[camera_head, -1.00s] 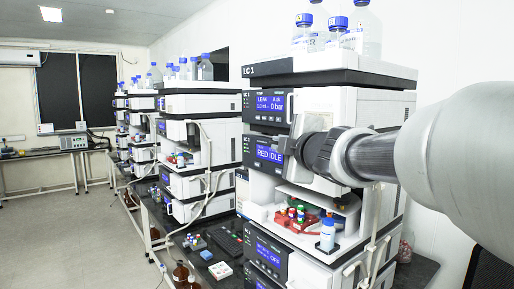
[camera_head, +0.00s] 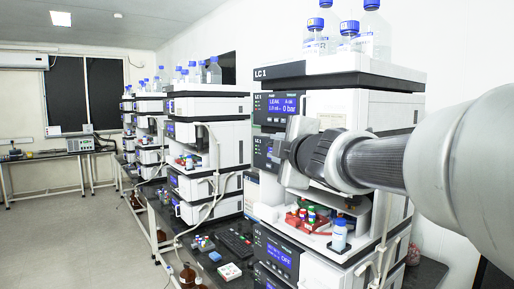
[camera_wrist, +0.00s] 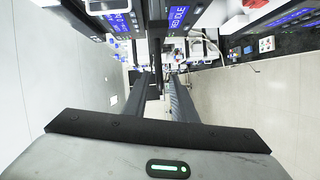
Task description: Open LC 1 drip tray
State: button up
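The LC 1 stack (camera_head: 375,110) stands at the right of the head view. Its upper display (camera_head: 284,104) reads LEAK and 0 bar. My gripper (camera_wrist: 160,90) is in front of the stack's second module; in the head view my wrist hides its fingers and part of that module's RED IDLE display. In the wrist view the two dark fingers stand apart, and the RED IDLE display (camera_wrist: 180,14) shows beyond them. A dark upright bar (camera_wrist: 156,45) appears between or beyond the fingers; I cannot tell whether they touch it. I cannot clearly make out the drip tray.
An open bay below my wrist holds a red vial rack (camera_head: 308,219) and a small blue-capped bottle (camera_head: 339,236). Blue-capped bottles (camera_head: 320,36) stand on top of the stack. A keyboard (camera_head: 236,241) lies on the dark bench to the left. The floor (camera_head: 70,235) at left is clear.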

jog(key=p+v, duration=0.6)
jog(key=v, duration=1.1)
jog(key=shift+s, duration=0.25)
jog(key=s+d+f+m+g+h, duration=0.2)
jog(key=d+f+m+g+h, duration=0.1)
jog(key=d+f+m+h, duration=0.65)
jog(key=s+a+f+m+g+y, duration=0.5)
jog(key=s+f+m+g, duration=0.2)
jog(key=s+f+m, duration=0.2)
notch_tip(320, 180, down, 3)
jog(key=s, duration=0.2)
jog(key=shift+s+g, duration=0.4)
